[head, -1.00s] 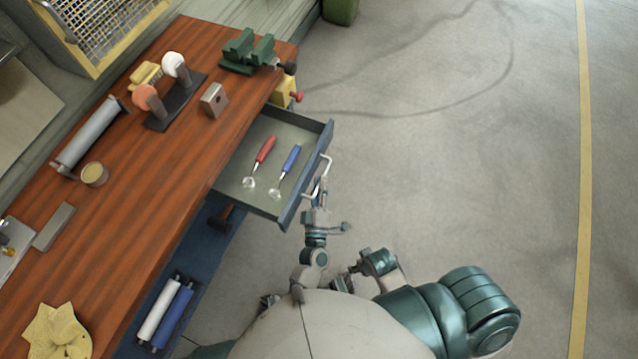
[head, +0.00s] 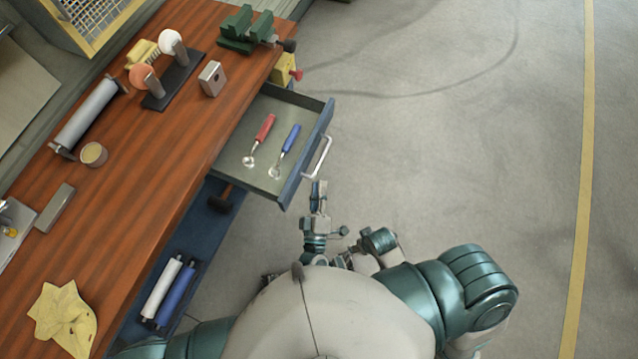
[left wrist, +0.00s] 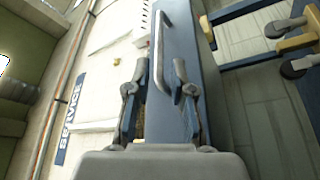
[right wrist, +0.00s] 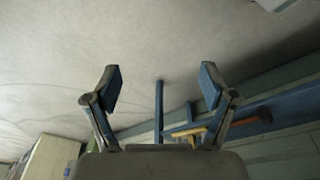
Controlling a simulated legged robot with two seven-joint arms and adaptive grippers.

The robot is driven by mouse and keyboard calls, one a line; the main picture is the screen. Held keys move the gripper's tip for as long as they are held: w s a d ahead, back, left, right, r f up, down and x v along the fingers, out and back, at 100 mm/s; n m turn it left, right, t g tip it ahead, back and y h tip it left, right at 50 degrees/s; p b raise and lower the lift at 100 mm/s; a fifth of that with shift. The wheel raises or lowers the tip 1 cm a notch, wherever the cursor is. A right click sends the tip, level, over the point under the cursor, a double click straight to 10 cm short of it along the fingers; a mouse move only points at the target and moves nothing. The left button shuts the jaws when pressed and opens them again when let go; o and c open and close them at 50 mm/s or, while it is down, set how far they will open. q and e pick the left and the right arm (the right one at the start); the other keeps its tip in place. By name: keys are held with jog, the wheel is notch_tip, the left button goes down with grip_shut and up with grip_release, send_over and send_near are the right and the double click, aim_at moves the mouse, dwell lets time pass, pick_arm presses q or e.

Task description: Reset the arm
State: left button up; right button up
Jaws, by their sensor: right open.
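My left gripper (head: 319,190) is just in front of the open drawer (head: 330,112), close below its pale bar handle (head: 318,158) in the head view. In the left wrist view, the left fingers (left wrist: 158,85) are spread, with the handle (left wrist: 160,45) and blue drawer front (left wrist: 178,115) beyond and between them. The fingers hold nothing. My right gripper (right wrist: 157,88) shows in the right wrist view with its fingers wide apart and empty, above the grey floor. In the head view my own body partly hides the right arm.
The drawer holds a red-handled tool (head: 263,130) and a blue-handled tool (head: 289,140). The wooden bench (head: 150,190) carries a green vise (head: 248,30), rollers and a yellow cloth (head: 62,318). Rollers lie on the lower shelf. The floor at right is clear.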

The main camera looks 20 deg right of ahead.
dwell(0.3)
